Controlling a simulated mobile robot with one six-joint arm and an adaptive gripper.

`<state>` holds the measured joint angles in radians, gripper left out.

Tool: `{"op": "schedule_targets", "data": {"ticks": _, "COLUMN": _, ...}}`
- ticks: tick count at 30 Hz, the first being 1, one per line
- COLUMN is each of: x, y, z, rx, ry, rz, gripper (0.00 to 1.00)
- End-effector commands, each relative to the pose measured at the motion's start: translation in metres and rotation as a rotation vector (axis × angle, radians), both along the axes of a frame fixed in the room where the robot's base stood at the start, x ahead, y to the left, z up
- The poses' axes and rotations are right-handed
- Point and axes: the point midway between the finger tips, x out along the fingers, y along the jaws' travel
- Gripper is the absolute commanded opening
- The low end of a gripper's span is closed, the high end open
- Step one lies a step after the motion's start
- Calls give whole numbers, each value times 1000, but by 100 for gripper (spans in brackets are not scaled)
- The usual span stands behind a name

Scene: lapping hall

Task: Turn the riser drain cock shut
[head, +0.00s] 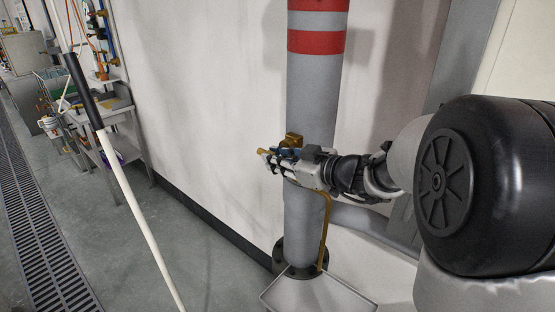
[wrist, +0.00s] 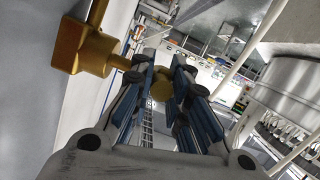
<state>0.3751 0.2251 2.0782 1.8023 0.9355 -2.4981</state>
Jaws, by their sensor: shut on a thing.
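The riser is a grey vertical pipe (head: 314,90) with red bands, standing close to the white wall. The brass drain cock (head: 293,139) sits on its front, and its brass body also fills the upper left of the wrist view (wrist: 80,50). My gripper (head: 275,157) reaches in from the right, in front of the pipe. In the wrist view its blue-padded fingers (wrist: 159,76) are closed around a brass piece (wrist: 160,90), the cock's handle. The fingers hide much of the handle, so its exact angle is unclear.
A thin brass drain pipe (head: 325,225) runs down beside the riser to its dark foot flange. A pale tray (head: 315,294) lies at the bottom. A white pole with a black grip (head: 125,185) leans across the left. A bench (head: 110,112) stands farther back by the wall.

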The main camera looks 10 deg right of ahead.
Motion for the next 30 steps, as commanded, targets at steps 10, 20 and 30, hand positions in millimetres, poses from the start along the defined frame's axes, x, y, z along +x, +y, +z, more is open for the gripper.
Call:
{"op": "schedule_targets", "data": {"ticks": 10, "x": 0, "y": 0, "z": 1, "rx": 1, "ry": -1, "rz": 0, "gripper": 31}}
{"op": "schedule_targets", "data": {"ticks": 20, "x": 0, "y": 0, "z": 0, "rx": 0, "ry": 0, "rz": 1, "gripper": 36}}
{"op": "schedule_targets", "data": {"ticks": 30, "x": -32, "y": -23, "z": 12, "rx": -1, "ry": -2, "rz": -5, "gripper": 36}}
